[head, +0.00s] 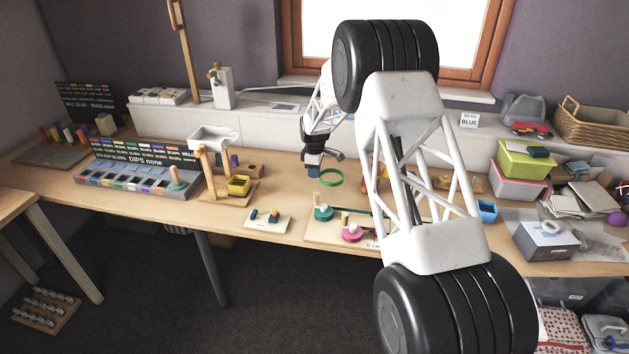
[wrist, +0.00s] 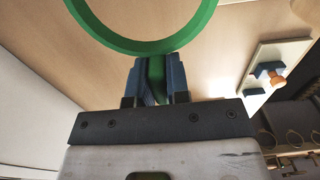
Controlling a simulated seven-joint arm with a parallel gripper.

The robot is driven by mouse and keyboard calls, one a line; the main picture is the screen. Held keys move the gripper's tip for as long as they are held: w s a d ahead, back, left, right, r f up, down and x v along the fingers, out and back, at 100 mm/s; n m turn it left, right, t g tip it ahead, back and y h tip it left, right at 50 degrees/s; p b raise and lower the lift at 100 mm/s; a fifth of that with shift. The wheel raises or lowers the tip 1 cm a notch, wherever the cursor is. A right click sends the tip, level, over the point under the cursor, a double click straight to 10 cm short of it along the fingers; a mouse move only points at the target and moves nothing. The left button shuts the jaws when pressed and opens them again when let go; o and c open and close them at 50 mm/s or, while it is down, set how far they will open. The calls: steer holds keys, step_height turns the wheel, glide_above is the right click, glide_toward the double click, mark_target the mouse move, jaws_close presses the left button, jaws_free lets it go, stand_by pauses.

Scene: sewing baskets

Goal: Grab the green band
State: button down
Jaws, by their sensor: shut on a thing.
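The green band (head: 331,178) is a thin ring seen just right of and below my gripper (head: 314,170) in the head view. In the wrist view the green band (wrist: 143,45) arcs across the top, cut off by the frame edge. My gripper (wrist: 154,75) has its two blue fingers closed on a green piece at the band's near rim. The band appears held above the wooden table (head: 280,190); the exact height is hard to tell.
A board with green and pink round pieces (head: 335,230) lies in front of the gripper. My arm hides part of the table's right side.

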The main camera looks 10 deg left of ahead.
steer(key=shift+r, duration=1.1)
